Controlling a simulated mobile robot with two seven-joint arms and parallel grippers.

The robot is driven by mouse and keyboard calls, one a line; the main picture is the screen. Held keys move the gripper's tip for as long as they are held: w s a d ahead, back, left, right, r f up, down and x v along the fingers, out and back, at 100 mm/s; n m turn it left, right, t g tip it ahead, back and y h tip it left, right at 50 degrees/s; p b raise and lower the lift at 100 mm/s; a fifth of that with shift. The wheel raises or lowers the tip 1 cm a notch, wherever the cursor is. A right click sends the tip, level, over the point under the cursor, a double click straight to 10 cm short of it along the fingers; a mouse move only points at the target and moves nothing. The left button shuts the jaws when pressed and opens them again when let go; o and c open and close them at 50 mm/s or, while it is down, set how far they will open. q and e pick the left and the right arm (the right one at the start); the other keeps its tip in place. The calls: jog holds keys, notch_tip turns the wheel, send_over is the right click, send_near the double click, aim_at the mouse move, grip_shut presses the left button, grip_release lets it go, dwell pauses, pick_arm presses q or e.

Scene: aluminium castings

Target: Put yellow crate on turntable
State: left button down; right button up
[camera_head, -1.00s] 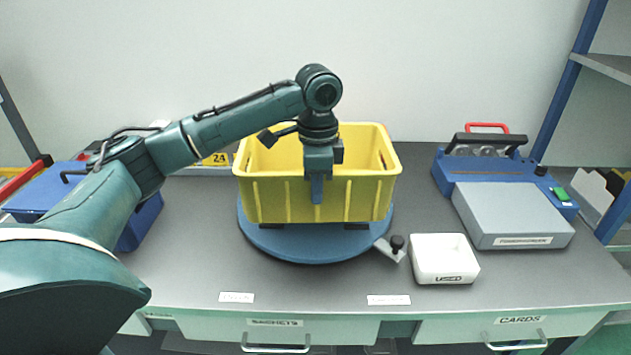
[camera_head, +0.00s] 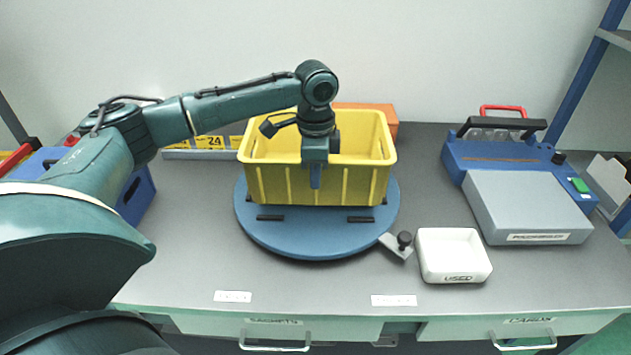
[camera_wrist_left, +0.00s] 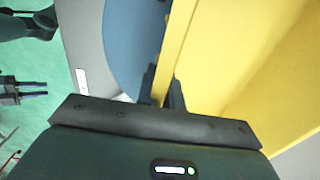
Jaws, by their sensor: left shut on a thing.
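The yellow crate (camera_head: 318,187) is upright over the blue turntable (camera_head: 310,243) on the bench. It covers the rear of the disc, and two black pads show on the disc in front of it. Whether the crate's base touches the disc or hangs slightly above it, I cannot tell. My left gripper (camera_head: 315,178) points down at the middle of the crate's near wall, shut on its rim; the left wrist view shows the yellow wall (camera_wrist_left: 166,80) between the fingers. What seems to be my right gripper (camera_wrist_left: 40,89) is small at the left wrist view's left edge.
A white tray (camera_head: 454,278) and a grey clamp with a black knob (camera_head: 404,240) are close to the disc's front right. A blue machine with a grey lid (camera_head: 525,205) stands right, a blue bin (camera_head: 136,197) left, an orange box (camera_head: 375,113) behind. The front bench strip is clear.

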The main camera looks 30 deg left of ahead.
pick_arm(q)
notch_tip(320, 180, down, 2)
jog(key=shift+f, duration=0.2)
jog(key=c, duration=2)
grip_release()
jog(key=shift+f, duration=0.15)
jog(key=o, duration=0.5)
jog(key=shift+c, duration=0.2)
